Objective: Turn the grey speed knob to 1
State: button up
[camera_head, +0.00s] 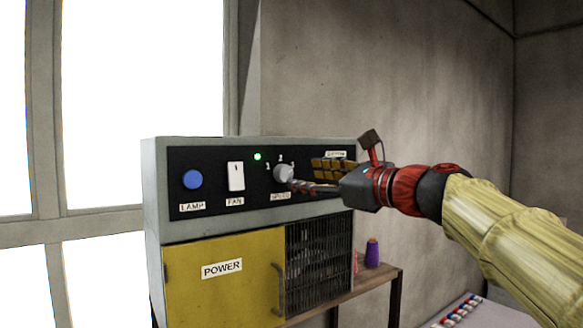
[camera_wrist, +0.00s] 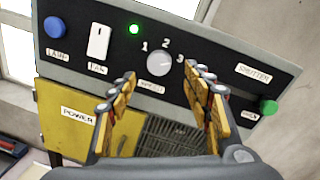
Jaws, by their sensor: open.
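The grey speed knob (camera_head: 284,174) is on the black front panel of a grey box, above a "SPEED" label. It also shows in the wrist view (camera_wrist: 159,63), with the numerals 1, 2 and 3 around its upper side. I cannot clearly tell which numeral it points to. My gripper (camera_head: 305,177) is in front of the panel, just right of the knob in the head view. In the wrist view its open fingers (camera_wrist: 162,76) spread to the lower left and right of the knob, with nothing held between them. Contact with the knob cannot be told.
Left of the knob are a white fan switch (camera_head: 236,176), a blue lamp button (camera_head: 192,179) and a lit green light (camera_head: 257,156). A green knob (camera_wrist: 268,107) is at the right. Below are a yellow POWER door (camera_head: 215,285) and a dark grille (camera_head: 318,250). A purple spool (camera_head: 372,252) stands beside the box.

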aim_at(287, 174)
jog(key=p+x, duration=0.1)
jog(key=x, duration=0.5)
jog(key=shift+w+a, duration=0.15)
jog(key=shift+w, duration=0.05)
jog(key=shift+f, duration=0.1)
jog(key=shift+c, duration=0.9)
jog(key=c, duration=1)
